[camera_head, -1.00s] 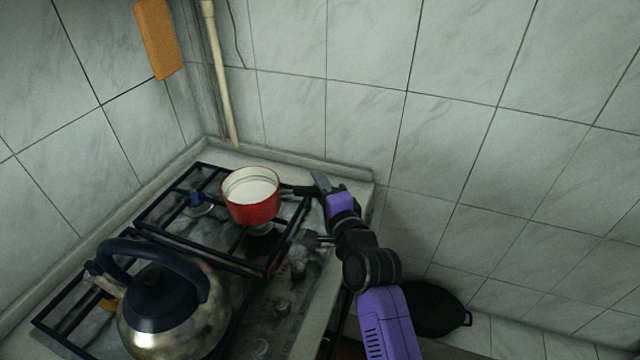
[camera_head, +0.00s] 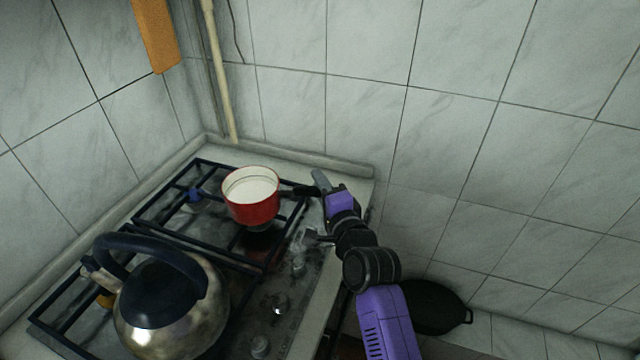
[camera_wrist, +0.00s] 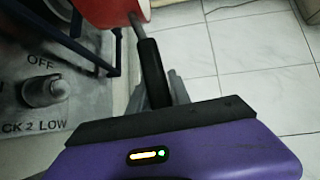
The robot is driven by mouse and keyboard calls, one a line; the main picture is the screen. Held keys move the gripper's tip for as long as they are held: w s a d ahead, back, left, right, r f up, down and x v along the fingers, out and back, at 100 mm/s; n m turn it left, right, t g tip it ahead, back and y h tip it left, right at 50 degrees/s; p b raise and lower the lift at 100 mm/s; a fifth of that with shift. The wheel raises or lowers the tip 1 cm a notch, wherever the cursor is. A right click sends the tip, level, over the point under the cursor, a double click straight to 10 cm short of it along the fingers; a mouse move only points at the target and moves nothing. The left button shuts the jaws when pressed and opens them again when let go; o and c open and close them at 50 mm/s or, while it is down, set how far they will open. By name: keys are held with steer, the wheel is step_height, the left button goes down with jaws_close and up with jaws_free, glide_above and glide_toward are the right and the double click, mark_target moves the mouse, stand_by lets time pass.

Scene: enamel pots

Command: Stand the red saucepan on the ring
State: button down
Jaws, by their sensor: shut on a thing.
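The red saucepan (camera_head: 250,208), white inside, is upright over the right rear part of the hob grate (camera_head: 188,238). A dark reddish patch shows on the hob below it. I cannot tell whether its base touches the bars. My gripper (camera_head: 320,186) is shut on its dark handle, to the right of the pan. In the wrist view the black handle (camera_wrist: 152,70) runs between the grey fingers (camera_wrist: 160,92) to the red pan wall (camera_wrist: 110,8). The burner under the pan is mostly hidden, and I cannot tell which ring is meant.
A steel kettle (camera_head: 172,312) with a dark handle stands on the front of the hob. Control knobs (camera_head: 278,305) line the hob's right side. Tiled walls (camera_head: 290,110) close off the back and left. A dark pan (camera_head: 432,305) lies lower down at the right.

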steer(key=shift+f, duration=0.1)
steer(key=c, duration=1.1)
jaws_free()
steer(key=s+d+f+n+h, duration=0.1)
steer(key=s+d+f+n, duration=0.15)
steer(key=s+d, duration=0.55)
steer(key=s+d+f+n+h, duration=0.15)
steer(key=s+d+f, duration=0.25)
steer(key=s, duration=0.8)
steer(key=s+d+f+n+h, duration=0.1)
steer(key=s+d+f+n, duration=0.3)
steer(key=s, duration=0.6)
steer(key=s+d+r+n, duration=0.1)
steer(key=s+r, duration=0.1)
steer(key=s, duration=0.5)
steer(key=s+d+r+n+g+h, duration=0.1)
steer(key=s+r+n, duration=0.1)
steer(key=s, duration=0.6)
steer(key=s+d+r+n+h, duration=0.1)
steer(key=s+d+r+n, duration=0.1)
steer(key=s, duration=0.6)
steer(key=shift+r, duration=0.8)
